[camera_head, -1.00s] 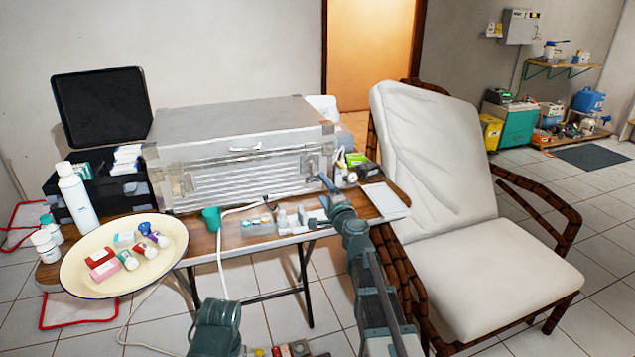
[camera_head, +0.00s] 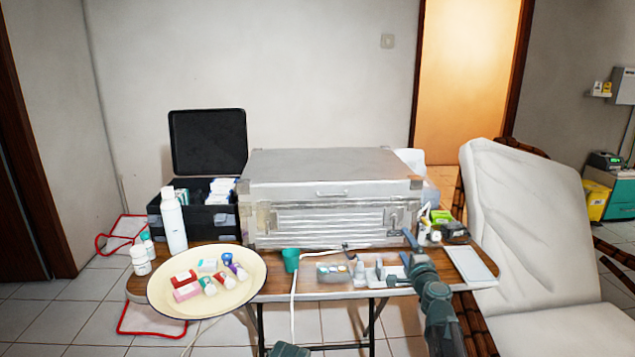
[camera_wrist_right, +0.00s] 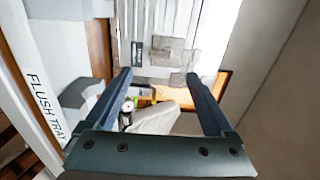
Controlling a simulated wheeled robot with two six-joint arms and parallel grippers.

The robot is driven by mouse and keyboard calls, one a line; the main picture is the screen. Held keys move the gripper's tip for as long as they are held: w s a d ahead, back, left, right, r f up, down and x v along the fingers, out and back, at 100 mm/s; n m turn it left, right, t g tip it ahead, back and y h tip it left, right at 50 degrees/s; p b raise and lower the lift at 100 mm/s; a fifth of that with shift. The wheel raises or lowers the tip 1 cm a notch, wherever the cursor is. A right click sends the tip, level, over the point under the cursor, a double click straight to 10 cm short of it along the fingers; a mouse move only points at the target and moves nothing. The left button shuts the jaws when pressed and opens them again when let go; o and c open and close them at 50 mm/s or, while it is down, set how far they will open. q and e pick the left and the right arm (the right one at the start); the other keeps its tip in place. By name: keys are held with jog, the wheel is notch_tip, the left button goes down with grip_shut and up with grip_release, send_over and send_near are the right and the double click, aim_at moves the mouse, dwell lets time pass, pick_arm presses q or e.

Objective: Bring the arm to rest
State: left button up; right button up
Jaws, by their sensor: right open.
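My right arm comes up from the lower right in the head view. Its gripper (camera_head: 408,243) is at the front of the silver case (camera_head: 330,172), over the right part of the table. In the right wrist view my right gripper (camera_wrist_right: 158,82) has its two dark fingers wide apart, with nothing held between them. The case's latch side shows beyond the fingers there. Whether the fingers touch the case cannot be told. A dark piece of my left arm shows at the bottom edge of the head view; the left gripper is out of view.
A cream tray (camera_head: 163,302) with small bottles and boxes sits at the table's left. A white reclining chair (camera_head: 520,215) stands at the right.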

aim_at(394, 225)
jog(key=w, duration=1)
jog(key=shift+w+a, duration=0.15)
jog(key=shift+w, duration=0.2)
